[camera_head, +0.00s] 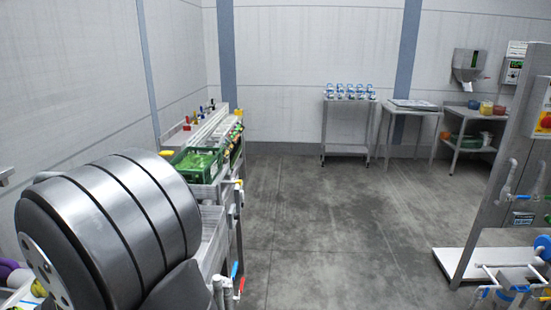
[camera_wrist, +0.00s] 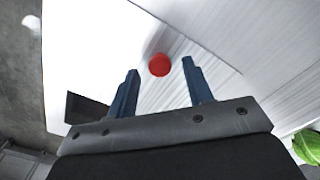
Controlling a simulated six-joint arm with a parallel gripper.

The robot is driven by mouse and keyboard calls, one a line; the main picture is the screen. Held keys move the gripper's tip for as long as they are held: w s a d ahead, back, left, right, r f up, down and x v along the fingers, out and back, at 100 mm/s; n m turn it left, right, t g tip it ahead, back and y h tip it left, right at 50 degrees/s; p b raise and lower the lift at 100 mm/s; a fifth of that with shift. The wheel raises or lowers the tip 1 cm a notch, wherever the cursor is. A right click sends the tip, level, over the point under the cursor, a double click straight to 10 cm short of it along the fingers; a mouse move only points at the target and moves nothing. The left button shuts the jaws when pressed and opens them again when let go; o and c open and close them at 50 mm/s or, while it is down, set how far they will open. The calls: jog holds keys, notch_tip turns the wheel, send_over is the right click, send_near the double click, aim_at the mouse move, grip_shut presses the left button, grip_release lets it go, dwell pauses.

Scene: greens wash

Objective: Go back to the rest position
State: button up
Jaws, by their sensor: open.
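My gripper (camera_wrist: 160,68) shows in the wrist view with its two dark blue fingers apart and nothing held between them. A round red thing (camera_wrist: 159,65) appears between the fingertips, beyond them, against a pale surface; I cannot tell what it is. The gripper cannot be made out in the head view. In that view, a large banded metal cylinder, which looks like part of my own arm, fills the lower left and hides part of the bench behind it.
A green crate (camera_head: 181,178) of greens stands on the wash bench (camera_head: 209,192) at left. Leafy green (camera_wrist: 309,146) shows at the wrist view's right edge. Tables (camera_head: 349,150) stand along the back wall. A metal panel (camera_head: 497,200) with valves and pipes stands right. The middle floor (camera_head: 320,215) is clear.

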notch_tip(320, 180, up, 17)
notch_tip(320, 180, down, 18)
jog(key=shift+r, duration=0.1)
jog(key=w, duration=1.4)
notch_tip(320, 180, up, 16)
jog(key=w+m, duration=0.1)
jog(key=m, duration=0.3)
jog(key=shift+w+a+r, duration=0.15)
jog(key=shift+w, duration=0.25)
jog(key=shift+s, duration=0.1)
notch_tip(320, 180, down, 13)
jog(key=s+n, duration=0.1)
jog(key=n, duration=0.3)
jog(key=shift+s, duration=0.3)
